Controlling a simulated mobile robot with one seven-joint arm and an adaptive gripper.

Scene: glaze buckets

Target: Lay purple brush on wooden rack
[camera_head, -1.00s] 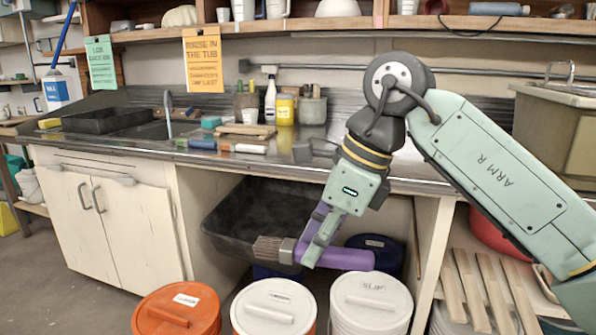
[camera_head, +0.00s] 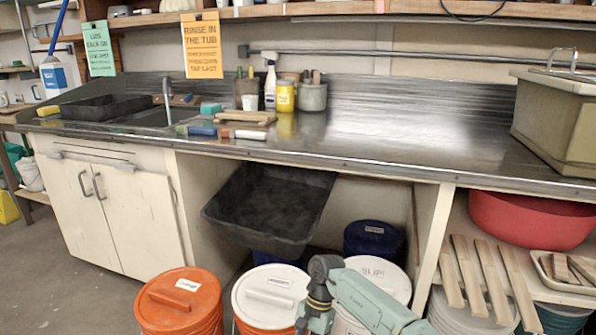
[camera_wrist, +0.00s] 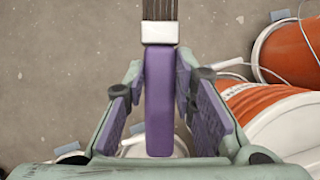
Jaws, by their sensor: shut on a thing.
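The purple brush (camera_wrist: 159,105) is in my gripper (camera_wrist: 160,85) in the wrist view. The fingers are shut on its handle from both sides. Its pale ferrule and brown bristles point to the top edge, which cuts off the bristle ends. Grey floor shows beneath it. In the head view the brush and gripper are out of sight, below the bottom edge. A low wooden rack (camera_head: 247,118) lies on the metal counter, left of centre, well above and beyond my arm.
An orange bucket (camera_head: 180,303) and white-lidded buckets (camera_head: 270,296) stand on the floor before the counter; orange buckets (camera_wrist: 290,45) show right in the wrist view. A black tub (camera_head: 265,208) hangs below the counter. A yellow jar (camera_head: 285,97) stands behind the rack. The counter's middle is clear.

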